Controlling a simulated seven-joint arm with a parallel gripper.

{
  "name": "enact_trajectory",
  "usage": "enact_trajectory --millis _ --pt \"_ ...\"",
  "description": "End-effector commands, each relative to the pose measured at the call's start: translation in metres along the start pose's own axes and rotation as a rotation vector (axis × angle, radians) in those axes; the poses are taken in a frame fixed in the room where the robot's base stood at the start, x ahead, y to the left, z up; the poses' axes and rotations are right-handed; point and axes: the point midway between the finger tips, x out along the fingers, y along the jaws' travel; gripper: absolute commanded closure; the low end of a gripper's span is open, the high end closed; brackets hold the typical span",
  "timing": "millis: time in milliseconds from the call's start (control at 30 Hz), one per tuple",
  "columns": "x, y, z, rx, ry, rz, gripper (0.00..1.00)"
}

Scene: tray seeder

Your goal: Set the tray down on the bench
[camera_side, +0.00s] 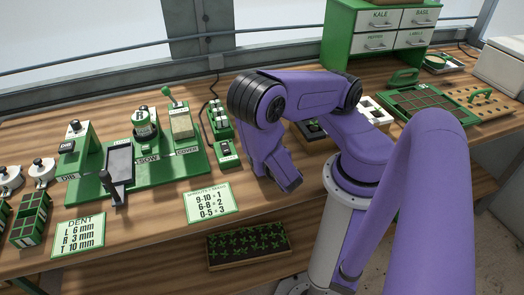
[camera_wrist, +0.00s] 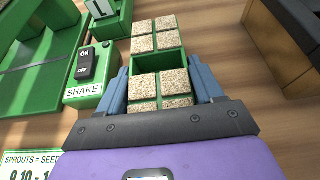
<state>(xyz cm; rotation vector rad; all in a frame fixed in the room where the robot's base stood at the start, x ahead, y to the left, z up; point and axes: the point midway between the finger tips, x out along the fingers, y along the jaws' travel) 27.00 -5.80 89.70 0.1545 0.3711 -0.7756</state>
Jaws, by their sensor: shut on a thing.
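In the wrist view my gripper (camera_wrist: 158,88) has its blue fingers on both sides of a green tray (camera_wrist: 158,64) and is shut on it. The tray's square cells hold a pale, grainy fill, with a bare green section across its middle. The bench (camera_wrist: 221,125) is brown wood and lies under the tray. Whether the tray touches it, I cannot tell. In the side view my gripper (camera_side: 288,183) points down over the bench (camera_side: 160,205), right of the instruction card, and the held tray is hidden behind my arm.
The green SHAKE switch box (camera_wrist: 90,75) stands just left of the held tray. The green seeding station (camera_side: 140,165) is further left, with a sprouts card (camera_side: 221,202) in front. A dark seedling tray (camera_side: 248,243) lies on the lower shelf. Bare wood shows right of my gripper in the wrist view.

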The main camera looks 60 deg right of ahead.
Motion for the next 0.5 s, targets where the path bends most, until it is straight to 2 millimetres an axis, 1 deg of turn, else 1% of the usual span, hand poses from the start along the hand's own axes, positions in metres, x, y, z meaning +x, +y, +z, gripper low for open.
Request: enact_trajectory --millis 233,267,300,333,500 --pt "0.0012 0.0 -0.0028 -0.001 -0.001 0.0 0.75" --pt "0.0011 0.0002 -0.003 -0.001 0.0 0.0 0.27" --pt "0.0011 0.0002 -0.0028 0.0 0.0 0.0 0.14" --pt "0.001 0.0002 -0.0028 0.0 0.0 0.0 0.08" --pt "0.001 0.0001 -0.0027 0.0 0.0 0.0 0.08"
